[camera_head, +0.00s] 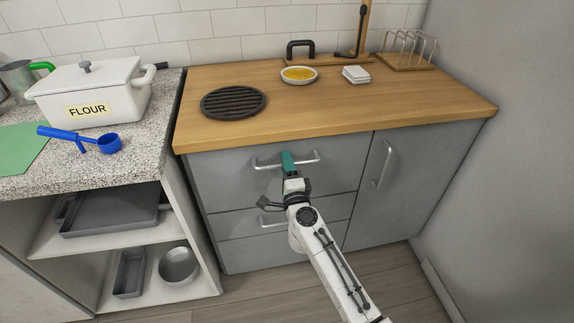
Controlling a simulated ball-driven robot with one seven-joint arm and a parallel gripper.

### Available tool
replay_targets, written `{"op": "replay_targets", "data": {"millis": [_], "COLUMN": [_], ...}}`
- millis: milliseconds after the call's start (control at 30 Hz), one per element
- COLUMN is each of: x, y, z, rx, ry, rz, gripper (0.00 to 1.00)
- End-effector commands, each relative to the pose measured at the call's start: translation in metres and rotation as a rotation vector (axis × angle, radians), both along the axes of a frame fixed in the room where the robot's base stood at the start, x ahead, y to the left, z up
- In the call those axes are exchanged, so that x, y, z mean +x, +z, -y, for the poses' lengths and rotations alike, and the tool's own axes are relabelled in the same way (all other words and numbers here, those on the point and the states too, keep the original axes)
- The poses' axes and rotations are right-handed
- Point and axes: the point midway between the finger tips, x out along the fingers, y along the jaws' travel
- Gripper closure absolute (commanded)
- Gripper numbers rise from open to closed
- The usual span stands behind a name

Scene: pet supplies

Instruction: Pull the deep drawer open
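The grey cabinet under the wooden worktop has a stack of drawers at its left. The top drawer (235,182) has the tallest front and looks closed. Its silver bar handle (307,158) runs across near the top. My gripper (288,160), with teal fingers, is at the middle of this bar and overlaps it. The fingers hide that part of the bar, so I cannot tell whether they are closed around it. A lower drawer (235,224) also looks closed; its handle (270,223) is partly hidden by my arm.
A cabinet door (410,185) with an upright handle (385,165) is at the right. Open shelves with grey trays (110,215) are at the left. The worktop (420,100) holds a black trivet (233,102) and a yellow-filled dish (298,75). Floor shows in front.

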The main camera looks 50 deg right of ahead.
Motion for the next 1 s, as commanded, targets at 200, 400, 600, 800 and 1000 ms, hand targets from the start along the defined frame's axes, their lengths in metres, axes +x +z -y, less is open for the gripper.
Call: {"op": "replay_targets", "data": {"millis": [200,400,600,800,1000], "x": [0.0000,-0.0002,-0.0002,-0.0002,-0.0003], "y": [0.0001,0.0002,0.0000,-0.0002,-0.0004], "z": [0.0000,-0.0001,-0.0001,-0.0002,-0.0003], "rx": [0.000,-0.001,-0.001,-0.001,0.000], "ry": [0.000,0.000,0.000,0.000,0.001], "rz": [0.000,-0.001,-0.001,-0.001,-0.001], "gripper": [0.68,0.87,1.00,1.00,1.00]}}
